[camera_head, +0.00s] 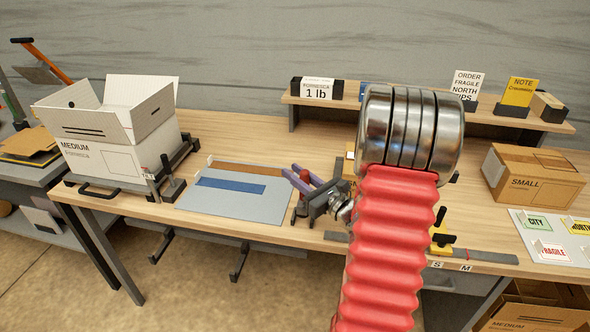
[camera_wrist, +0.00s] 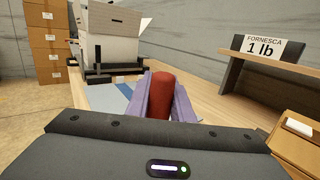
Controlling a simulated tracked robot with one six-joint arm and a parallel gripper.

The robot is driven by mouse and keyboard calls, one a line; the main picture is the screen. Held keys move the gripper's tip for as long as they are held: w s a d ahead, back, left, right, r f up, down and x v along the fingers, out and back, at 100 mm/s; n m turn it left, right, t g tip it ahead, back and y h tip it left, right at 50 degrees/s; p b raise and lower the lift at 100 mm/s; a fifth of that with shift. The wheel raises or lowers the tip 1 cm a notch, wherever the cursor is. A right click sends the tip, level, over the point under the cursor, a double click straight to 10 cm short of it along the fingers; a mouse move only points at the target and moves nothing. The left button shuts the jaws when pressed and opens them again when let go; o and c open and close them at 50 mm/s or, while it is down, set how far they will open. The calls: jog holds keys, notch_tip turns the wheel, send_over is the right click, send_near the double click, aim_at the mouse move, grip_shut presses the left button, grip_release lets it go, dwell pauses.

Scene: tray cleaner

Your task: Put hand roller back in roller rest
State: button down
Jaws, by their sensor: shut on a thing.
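My gripper (camera_head: 303,184) has purple fingers and is low over the table, at the right edge of the grey mat. In the wrist view my gripper (camera_wrist: 160,98) is shut on a red rounded piece, which looks like the handle of the hand roller (camera_wrist: 160,88). The roller's far end is hidden. The roller rest cannot be made out for certain. A small labelled stand with a black upright (camera_head: 171,182) is left of the mat, and a yellow and black holder (camera_head: 441,240) is near the front edge.
A grey mat (camera_head: 220,205) with a blue strip lies left of my gripper. An open white box (camera_head: 110,140) stands in a black frame at the left. A shelf (camera_head: 420,112) runs along the back. A small brown box (camera_head: 535,178) is at the right.

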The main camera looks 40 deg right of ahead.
jog(key=shift+f, duration=1.95)
jog(key=c, duration=1.5)
grip_release()
jog(key=s, duration=0.9)
jog(key=s+f, duration=0.1)
jog(key=s, duration=0.3)
jog(key=shift+s+d, duration=0.25)
jog(key=shift+s, duration=0.1)
